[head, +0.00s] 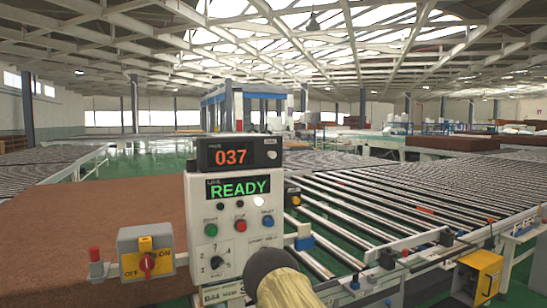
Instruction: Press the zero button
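A black counter unit (240,152) with a red "037" display sits on top of a white control box (231,262). At the right of the counter is a pale round button (271,155) under a small label too small to read surely. The button's face is clear of anything in front of it. My gripper is not identifiable in view. A dark rounded end with a tan body, perhaps part of my arm, rises at the bottom centre, in front of the box's lower right edge.
The box has a green "READY" display (239,188), green (211,231), red (240,226) and blue (267,222) buttons, and a black knob (216,262). A yellow-and-red switch (147,263) is at left. A roller conveyor (400,205) extends right; a brown slab (80,230) lies left.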

